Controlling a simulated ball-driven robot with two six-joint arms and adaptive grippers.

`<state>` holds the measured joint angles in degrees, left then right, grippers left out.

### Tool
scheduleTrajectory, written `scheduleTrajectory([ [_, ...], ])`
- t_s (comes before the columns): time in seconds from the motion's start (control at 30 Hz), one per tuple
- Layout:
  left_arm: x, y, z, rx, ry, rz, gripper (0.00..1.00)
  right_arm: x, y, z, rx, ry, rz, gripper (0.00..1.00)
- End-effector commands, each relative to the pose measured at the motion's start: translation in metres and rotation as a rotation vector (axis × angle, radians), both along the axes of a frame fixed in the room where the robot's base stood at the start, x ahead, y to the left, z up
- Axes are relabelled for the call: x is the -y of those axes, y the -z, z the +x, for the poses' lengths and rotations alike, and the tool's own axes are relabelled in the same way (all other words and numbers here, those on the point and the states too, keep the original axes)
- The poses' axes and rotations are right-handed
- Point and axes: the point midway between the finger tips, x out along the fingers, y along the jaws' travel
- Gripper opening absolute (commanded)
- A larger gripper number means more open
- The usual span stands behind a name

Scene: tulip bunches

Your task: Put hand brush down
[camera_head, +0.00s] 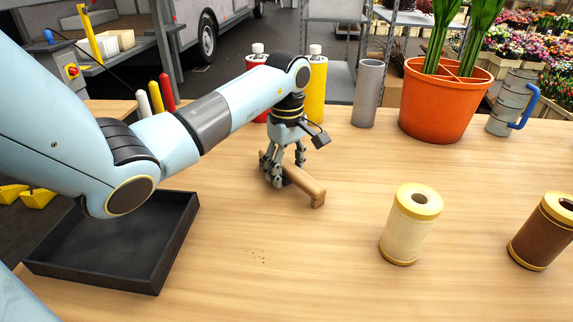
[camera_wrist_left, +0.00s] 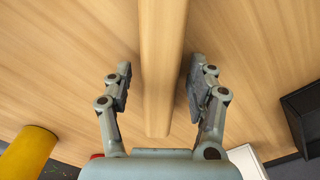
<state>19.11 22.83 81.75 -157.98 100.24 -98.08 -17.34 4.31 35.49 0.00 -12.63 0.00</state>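The hand brush (camera_head: 306,180), a light wooden bar with a short downturned front end, is at the middle of the wooden table (camera_head: 330,262). It appears to rest on the tabletop; its bristles cannot be made out. My left gripper (camera_head: 284,166) points down over the brush's rear part and hides it. In the left wrist view, the brush's wooden bar (camera_wrist_left: 162,60) runs between the two fingers (camera_wrist_left: 160,82). Narrow gaps show beside it, so the gripper is open around it. My right gripper is not in view.
Cream (camera_head: 410,228) and brown (camera_head: 545,235) spools stand at right. A yellow bottle (camera_head: 317,92), grey cylinder (camera_head: 368,95), orange pot (camera_head: 435,103) and grey can (camera_head: 508,105) line the back.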

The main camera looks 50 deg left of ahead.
Motion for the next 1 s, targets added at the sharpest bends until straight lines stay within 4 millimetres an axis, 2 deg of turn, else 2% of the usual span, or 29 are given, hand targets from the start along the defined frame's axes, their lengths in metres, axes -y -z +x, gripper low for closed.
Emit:
scheduleTrajectory([
  [0.17, 0.000, -0.001, 0.000, 0.000, 0.000, 0.000, 0.57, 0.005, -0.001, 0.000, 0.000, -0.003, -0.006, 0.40],
  [0.3, 0.000, -0.010, 0.001, 0.004, 0.001, 0.001, 0.57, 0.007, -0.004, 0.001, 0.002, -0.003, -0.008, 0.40],
  [0.37, -0.001, -0.019, 0.001, 0.004, 0.001, 0.001, 0.57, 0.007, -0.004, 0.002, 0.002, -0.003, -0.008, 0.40],
  [0.73, -0.001, -0.100, 0.001, 0.004, 0.000, 0.002, 0.57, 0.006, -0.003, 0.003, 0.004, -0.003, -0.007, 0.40],
  [0.8, 0.000, -0.114, 0.000, 0.002, -0.001, 0.000, 0.57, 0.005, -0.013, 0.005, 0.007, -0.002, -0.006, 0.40],
  [1.0, 0.000, -0.125, 0.001, 0.002, -0.001, -0.001, 0.57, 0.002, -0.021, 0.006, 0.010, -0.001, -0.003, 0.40],
])
